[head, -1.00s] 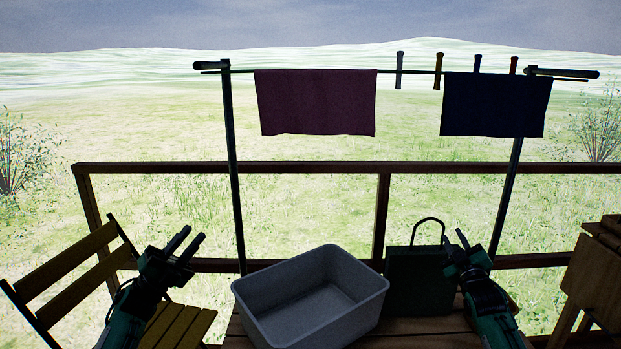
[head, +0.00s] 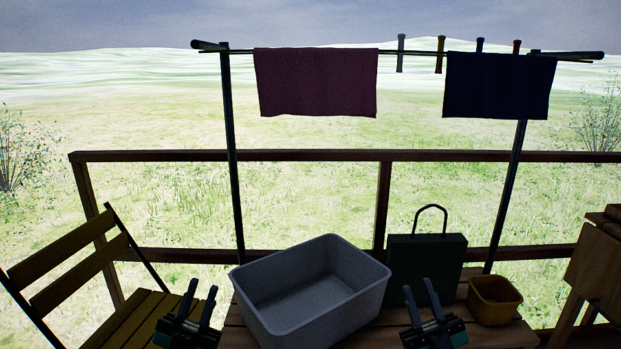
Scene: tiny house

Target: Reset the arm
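My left gripper (head: 199,305) is low in the head view, left of the grey tub, in front of the chair seat. Its two fingers point up and stand apart, with nothing between them. My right gripper (head: 419,297) is low in the view, right of the tub and in front of the dark box with a handle. Its fingers are also apart and empty. Most of both arms is out of the frame below.
An empty grey tub (head: 374,290) stands on a wooden table (head: 492,338) with a dark handled box (head: 428,258) and a small brown pot (head: 495,300). A slatted chair (head: 75,272) is at left. Behind, a drying rack holds a maroon cloth (head: 315,82), a navy cloth (head: 498,86) and several pegs.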

